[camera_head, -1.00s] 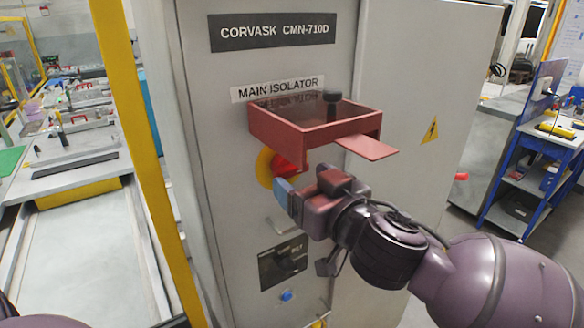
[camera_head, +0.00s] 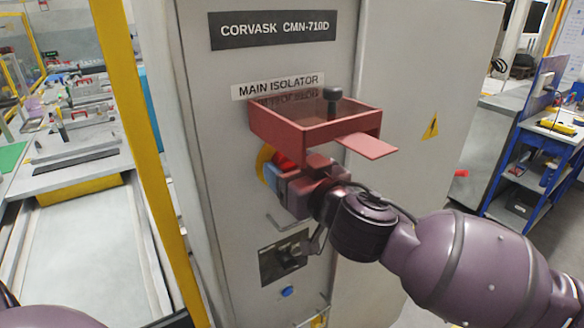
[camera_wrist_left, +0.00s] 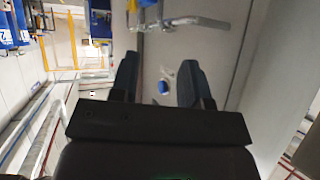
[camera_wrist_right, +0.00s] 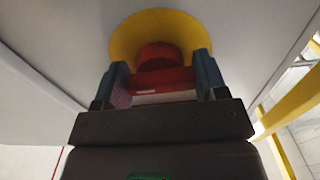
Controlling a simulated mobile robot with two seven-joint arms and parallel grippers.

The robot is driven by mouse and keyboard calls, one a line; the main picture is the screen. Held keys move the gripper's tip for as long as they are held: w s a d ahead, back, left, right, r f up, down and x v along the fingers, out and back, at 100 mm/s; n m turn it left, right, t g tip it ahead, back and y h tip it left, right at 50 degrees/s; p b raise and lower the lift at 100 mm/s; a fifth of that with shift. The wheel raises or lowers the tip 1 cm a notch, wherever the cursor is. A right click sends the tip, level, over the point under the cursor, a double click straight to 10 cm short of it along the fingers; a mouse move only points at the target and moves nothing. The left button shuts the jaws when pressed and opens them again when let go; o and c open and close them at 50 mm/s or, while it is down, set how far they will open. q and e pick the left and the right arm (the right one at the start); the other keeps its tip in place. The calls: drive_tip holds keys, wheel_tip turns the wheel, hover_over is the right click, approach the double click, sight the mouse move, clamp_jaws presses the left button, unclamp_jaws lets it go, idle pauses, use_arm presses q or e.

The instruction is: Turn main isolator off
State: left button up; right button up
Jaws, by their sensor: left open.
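The main isolator has a red handle (camera_head: 284,161) on a round yellow plate (camera_head: 263,164), on the grey cabinet under the "MAIN ISOLATOR" label (camera_head: 278,87). A dark red box-like guard (camera_head: 310,126) juts out above it and hides part of it. My right gripper (camera_head: 273,176) is at the handle. In the right wrist view the red handle (camera_wrist_right: 163,79) lies between the fingers of this gripper (camera_wrist_right: 161,80), against the yellow plate (camera_wrist_right: 127,37). The fingers stand wide apart; contact is unclear. My left gripper (camera_wrist_left: 159,75) is open and empty in the left wrist view.
Below the isolator are a black switch panel (camera_head: 283,258), a blue button (camera_head: 287,291) and a metal bar handle. A yellow post (camera_head: 140,150) stands left of the cabinet (camera_head: 215,180). A blue trolley (camera_head: 535,150) is at right.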

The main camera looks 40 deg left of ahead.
drive_tip(key=n, duration=0.4)
drive_tip(key=shift+w+n+p, duration=0.1)
drive_tip(key=shift+n+p, duration=0.3)
drive_tip(key=n, duration=0.4)
drive_tip(key=shift+r, duration=0.1)
drive_tip(key=n, duration=0.5)
drive_tip(key=shift+n, duration=1.9)
drive_tip(key=o, duration=0.6)
